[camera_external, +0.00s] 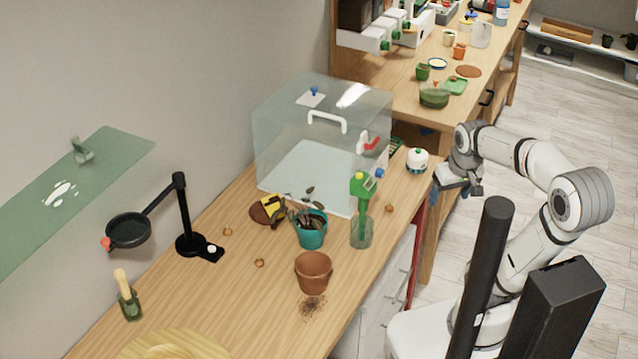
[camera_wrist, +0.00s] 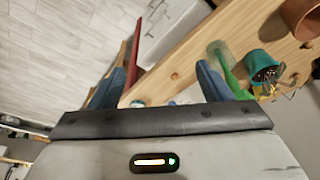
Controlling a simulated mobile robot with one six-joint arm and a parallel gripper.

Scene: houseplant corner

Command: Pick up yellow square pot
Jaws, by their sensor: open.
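A small yellow thing with dark patches (camera_external: 273,206), which may be the yellow square pot lying tilted, is on the wooden bench behind the teal pot, by a brown disc (camera_external: 259,213). Its shape is too small to be sure, and the plant's leaves partly cover it. My gripper (camera_external: 448,200) is off the bench's right edge, well to the right of the yellow thing. In the wrist view its blue fingers (camera_wrist: 160,72) are apart with nothing held between them. I cannot make out a yellow pot in the wrist view.
The bench's middle front is fairly clear.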

